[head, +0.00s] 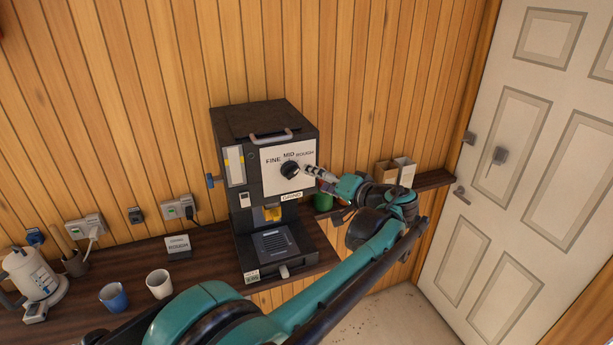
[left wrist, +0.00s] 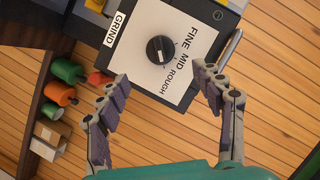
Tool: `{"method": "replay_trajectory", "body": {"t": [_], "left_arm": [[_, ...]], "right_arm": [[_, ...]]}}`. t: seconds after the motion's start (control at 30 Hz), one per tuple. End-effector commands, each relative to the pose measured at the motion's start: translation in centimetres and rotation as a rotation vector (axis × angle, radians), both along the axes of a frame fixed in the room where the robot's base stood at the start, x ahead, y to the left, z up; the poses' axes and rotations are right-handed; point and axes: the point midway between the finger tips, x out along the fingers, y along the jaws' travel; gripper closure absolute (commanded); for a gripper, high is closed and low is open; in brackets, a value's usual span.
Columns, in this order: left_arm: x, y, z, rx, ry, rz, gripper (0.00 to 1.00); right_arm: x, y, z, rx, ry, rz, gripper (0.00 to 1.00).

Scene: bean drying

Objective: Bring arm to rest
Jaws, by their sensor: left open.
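My left arm reaches up from the bottom of the head view across the counter. Its left gripper (head: 318,177) is beside the lower right of the black dial (head: 290,170) on the grinder's white panel. In the left wrist view the gripper (left wrist: 160,73) is open and empty. Its two fingers are spread apart, with the dial (left wrist: 160,49) seen beyond the gap. The dial's labels read FINE, MID and ROUGH. I cannot tell whether the fingers touch the panel. My right gripper is not in view.
The black grinder (head: 265,118) stands on the dark wooden counter (head: 208,272). A small ROUGH card (head: 178,247), a white cup (head: 159,284), a blue cup (head: 113,297) and a white kettle (head: 32,275) stand left. A shelf (head: 435,180) with small boxes and a white door (head: 520,130) are right.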

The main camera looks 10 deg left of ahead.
Motion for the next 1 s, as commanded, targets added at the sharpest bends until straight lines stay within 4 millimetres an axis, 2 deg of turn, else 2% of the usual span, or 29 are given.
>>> {"method": "replay_trajectory", "body": {"t": [0.1, 0.27, 0.53, 0.63, 0.67, 0.77, 0.9, 0.97, 1.0], "left_arm": [[-0.8, -1.2, 0.3, 0.0, 0.0, -0.001, 0.33], [-1.3, -1.6, 0.5, -0.001, -0.001, 0.0, 0.33], [-1.3, -1.5, 0.4, -0.001, 0.001, 0.001, 0.33], [-2.0, -0.5, -1.0, -0.023, 0.026, 0.0, 0.33], [-2.4, 0.0, -1.9, -0.037, 0.039, -0.001, 0.33], [-4.9, 2.7, -6.4, -0.114, 0.113, -0.01, 0.33], [-10.5, 6.5, -15.2, -0.281, 0.232, -0.044, 0.33], [-13.2, 7.5, -19.0, -0.358, 0.27, -0.065, 0.33], [-14.9, 8.0, -21.5, -0.409, 0.291, -0.081, 0.33]], "right_arm": [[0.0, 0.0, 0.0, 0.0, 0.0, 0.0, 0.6], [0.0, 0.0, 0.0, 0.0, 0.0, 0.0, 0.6], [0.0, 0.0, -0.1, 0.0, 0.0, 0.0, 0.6], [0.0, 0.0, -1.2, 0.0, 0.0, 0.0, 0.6], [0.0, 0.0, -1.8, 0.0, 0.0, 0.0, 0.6], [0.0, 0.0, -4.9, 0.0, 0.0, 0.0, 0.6], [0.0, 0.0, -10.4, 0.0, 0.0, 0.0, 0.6], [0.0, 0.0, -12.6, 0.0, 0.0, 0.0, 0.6], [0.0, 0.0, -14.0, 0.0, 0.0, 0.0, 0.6]]}}
